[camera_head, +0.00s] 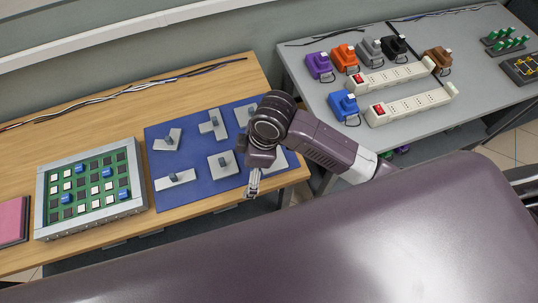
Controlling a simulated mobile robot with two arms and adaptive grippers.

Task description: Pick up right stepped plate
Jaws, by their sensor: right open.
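Several light grey plates with dark knobs lie on a blue mat (150,146) on the wooden table. One with a step-like outline (213,130) lies at the back middle. A plate at the back right (242,116) and one at the front right (281,158) are partly hidden by my right arm, so I cannot tell their full outlines or which is the right stepped plate. My right gripper (253,188) is open, pointing down at the mat's front right edge, and I see nothing held in it. My left gripper is not in view.
A grey-framed board with white, black and blue squares (40,205) stands on the left, beside a pink pad (12,220). Cables lie along the back. The grey table (300,65) at right holds power strips (410,106) and coloured plugs (343,104).

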